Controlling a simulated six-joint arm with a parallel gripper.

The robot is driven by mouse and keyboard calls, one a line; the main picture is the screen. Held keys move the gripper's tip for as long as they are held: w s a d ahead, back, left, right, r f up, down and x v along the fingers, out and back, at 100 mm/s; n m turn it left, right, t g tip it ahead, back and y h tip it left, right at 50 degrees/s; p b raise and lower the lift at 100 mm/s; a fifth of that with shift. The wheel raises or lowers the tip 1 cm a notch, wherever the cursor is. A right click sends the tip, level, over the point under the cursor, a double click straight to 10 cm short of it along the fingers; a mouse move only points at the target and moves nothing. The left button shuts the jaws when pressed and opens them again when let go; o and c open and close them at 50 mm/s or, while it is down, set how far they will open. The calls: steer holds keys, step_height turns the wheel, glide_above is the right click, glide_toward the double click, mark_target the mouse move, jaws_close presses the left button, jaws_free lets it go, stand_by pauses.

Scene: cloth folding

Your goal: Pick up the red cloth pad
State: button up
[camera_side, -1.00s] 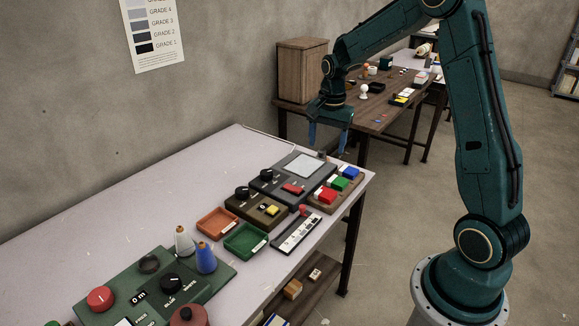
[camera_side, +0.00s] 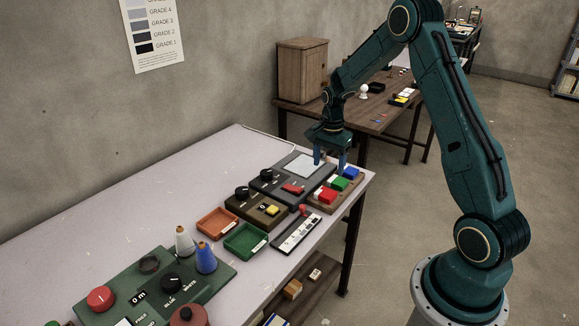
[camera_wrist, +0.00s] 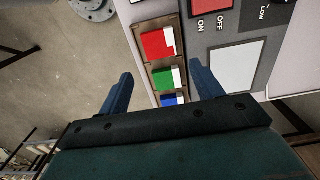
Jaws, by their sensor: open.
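The red cloth pad (camera_side: 326,195) sits in the near end slot of a wooden tray (camera_side: 322,208) at the right end of the table. A green pad (camera_side: 340,183) and a blue pad (camera_side: 351,172) lie in the same tray. In the wrist view the red pad (camera_wrist: 155,43) has a white strip on one edge and lies ahead of the fingers. My gripper (camera_side: 331,162) is open and empty above the far end of the tray. In the wrist view the gripper (camera_wrist: 159,82) has its two blue fingers either side of the tray, around the green pad's level.
A grey panel with a pale screen (camera_side: 304,165) and a red switch (camera_side: 292,189) lies left of the tray. A scale strip (camera_side: 296,234) lies nearer, and orange (camera_side: 218,222) and green (camera_side: 246,240) trays lie further left. The table edge is close on the right.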

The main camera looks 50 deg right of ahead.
glide_above(327, 192)
steer(key=shift+w+f, duration=0.15)
steer(key=shift+f, duration=2.25)
steer(key=shift+f, duration=2.6)
steer(key=c, duration=0.7)
steer(key=shift+r, duration=0.15)
steer(key=shift+c, duration=0.2)
step_height(327, 192, up, 20)
